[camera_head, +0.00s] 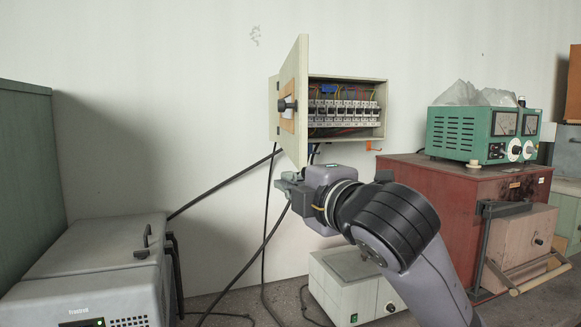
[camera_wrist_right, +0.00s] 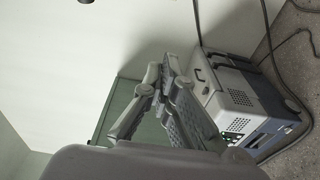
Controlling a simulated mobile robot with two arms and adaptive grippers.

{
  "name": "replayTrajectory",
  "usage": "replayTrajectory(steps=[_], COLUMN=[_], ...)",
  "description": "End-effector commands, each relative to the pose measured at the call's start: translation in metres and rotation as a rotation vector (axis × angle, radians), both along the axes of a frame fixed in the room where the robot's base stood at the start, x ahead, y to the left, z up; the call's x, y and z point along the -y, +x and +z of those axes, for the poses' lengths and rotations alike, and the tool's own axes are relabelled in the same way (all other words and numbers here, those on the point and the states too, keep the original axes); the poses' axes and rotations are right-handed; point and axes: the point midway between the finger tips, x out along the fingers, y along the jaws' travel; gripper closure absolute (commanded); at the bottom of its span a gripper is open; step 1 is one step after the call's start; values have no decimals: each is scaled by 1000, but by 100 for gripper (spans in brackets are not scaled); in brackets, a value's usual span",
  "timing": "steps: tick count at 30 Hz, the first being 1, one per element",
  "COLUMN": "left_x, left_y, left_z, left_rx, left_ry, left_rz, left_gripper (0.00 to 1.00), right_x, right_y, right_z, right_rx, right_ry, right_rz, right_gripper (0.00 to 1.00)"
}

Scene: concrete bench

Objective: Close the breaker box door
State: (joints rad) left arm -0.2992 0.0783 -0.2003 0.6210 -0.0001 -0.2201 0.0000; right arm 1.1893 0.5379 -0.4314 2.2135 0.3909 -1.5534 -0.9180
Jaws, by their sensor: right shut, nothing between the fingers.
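The breaker box (camera_head: 345,110) is mounted on the white wall, with a row of breakers (camera_head: 343,112) and coloured wires showing inside. Its door (camera_head: 301,75) is hinged at the left and stands open, swung out toward me, with a dark knob (camera_head: 286,106) on its outer face. My right gripper (camera_head: 284,183) is just below the door's lower edge, pointing left. Whether it touches the door I cannot tell. In the right wrist view the gripper's fingers (camera_wrist_right: 165,95) are together with nothing held. My left gripper is in neither view.
A grey appliance (camera_head: 95,270) stands at lower left beside a green cabinet (camera_head: 30,180). A white box (camera_head: 335,270) sits under my arm. A red cabinet (camera_head: 440,185) carrying a green meter unit (camera_head: 470,133) stands at right. Black cables (camera_head: 225,180) hang below the breaker box.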

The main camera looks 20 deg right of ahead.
Motion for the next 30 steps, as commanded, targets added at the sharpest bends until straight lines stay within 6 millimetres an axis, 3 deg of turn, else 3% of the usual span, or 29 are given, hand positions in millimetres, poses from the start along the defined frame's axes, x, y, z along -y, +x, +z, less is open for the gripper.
replayTrajectory(steps=[4, 8, 20, 24, 30], left_x=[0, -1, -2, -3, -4], left_y=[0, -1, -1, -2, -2], left_z=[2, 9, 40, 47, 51], left_rx=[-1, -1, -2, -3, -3], left_ry=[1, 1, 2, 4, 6], left_rz=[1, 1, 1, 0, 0], left_gripper=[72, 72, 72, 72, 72], right_x=[0, -2, -13, 13, 26], right_y=[3, 19, 101, 93, 89], right_z=[9, 10, 11, 10, 9], right_rx=[14, 12, 11, 14, 16], right_ry=[-15, -14, -13, -13, -14], right_rz=[-2, -1, -2, -4, -1], right_gripper=[100, 100, 100, 100, 100])
